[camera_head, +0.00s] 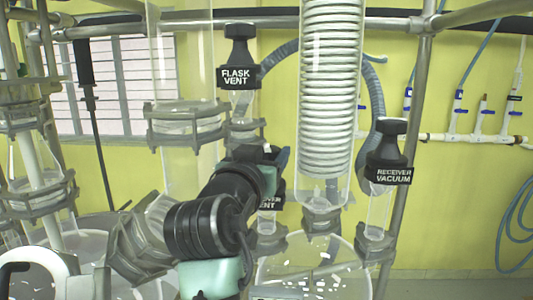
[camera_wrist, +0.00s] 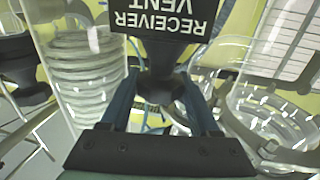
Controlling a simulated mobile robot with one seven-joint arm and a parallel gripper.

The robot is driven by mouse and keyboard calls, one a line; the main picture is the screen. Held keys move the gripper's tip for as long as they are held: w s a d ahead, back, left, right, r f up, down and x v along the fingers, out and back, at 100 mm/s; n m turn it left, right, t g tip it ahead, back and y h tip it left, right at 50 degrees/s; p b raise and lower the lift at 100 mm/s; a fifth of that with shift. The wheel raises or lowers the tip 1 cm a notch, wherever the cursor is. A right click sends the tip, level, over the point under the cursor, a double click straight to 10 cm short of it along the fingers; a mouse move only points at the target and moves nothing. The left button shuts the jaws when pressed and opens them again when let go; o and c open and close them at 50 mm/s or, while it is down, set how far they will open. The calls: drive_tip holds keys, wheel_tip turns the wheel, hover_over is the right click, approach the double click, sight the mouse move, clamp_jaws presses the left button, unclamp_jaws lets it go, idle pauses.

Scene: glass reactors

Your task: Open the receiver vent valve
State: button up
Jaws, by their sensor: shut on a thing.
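The receiver vent valve (camera_wrist: 165,22) has a black handle with a white-lettered label, upside down at the top of the wrist view. In the head view its label (camera_head: 272,199) shows only in part, behind my arm. My gripper (camera_wrist: 158,92) has its two blue fingers on either side of the valve's black neck and is shut on it. In the head view my gripper (camera_head: 268,160) is seen from behind, and its fingertips are hidden. How far the valve is turned cannot be told.
The flask vent valve (camera_head: 237,62) stands above and left of my gripper. The receiver vacuum valve (camera_head: 389,152) is to the right. A glass coil condenser (camera_head: 331,90) stands between, close by. A metal frame post (camera_head: 408,130) rises at the right. Glass vessels stand below.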

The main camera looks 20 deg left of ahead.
drive_tip(key=shift+d+r+n+y+p, duration=0.1)
drive_tip(key=shift+n+y+p, duration=0.4)
drive_tip(key=shift+y, duration=0.3)
drive_tip(key=n+g+y, duration=0.1)
drive_tip(key=n+y, duration=0.1)
drive_tip(key=y, duration=0.2)
drive_tip(key=shift+n+g+p, duration=0.3)
drive_tip(key=shift+p, duration=0.05)
drive_tip(key=n+g+y+b, duration=0.1)
drive_tip(key=y, duration=0.1)
drive_tip(key=n+g+y, duration=0.1)
drive_tip(key=n+y, duration=0.1)
drive_tip(key=shift+w+f+b, duration=0.1)
drive_tip(key=shift+f+b, duration=0.2)
drive_tip(key=shift+b, duration=0.1)
drive_tip(key=shift+n+g+y+b, duration=0.6)
drive_tip(key=shift+g+y, duration=0.1)
drive_tip(key=shift+g, duration=0.1)
drive_tip(key=shift+r+n+g+y, duration=0.15)
drive_tip(key=shift+n+g+y, duration=0.15)
drive_tip(key=shift+n+g, duration=0.1)
drive_tip(key=o, duration=1.1)
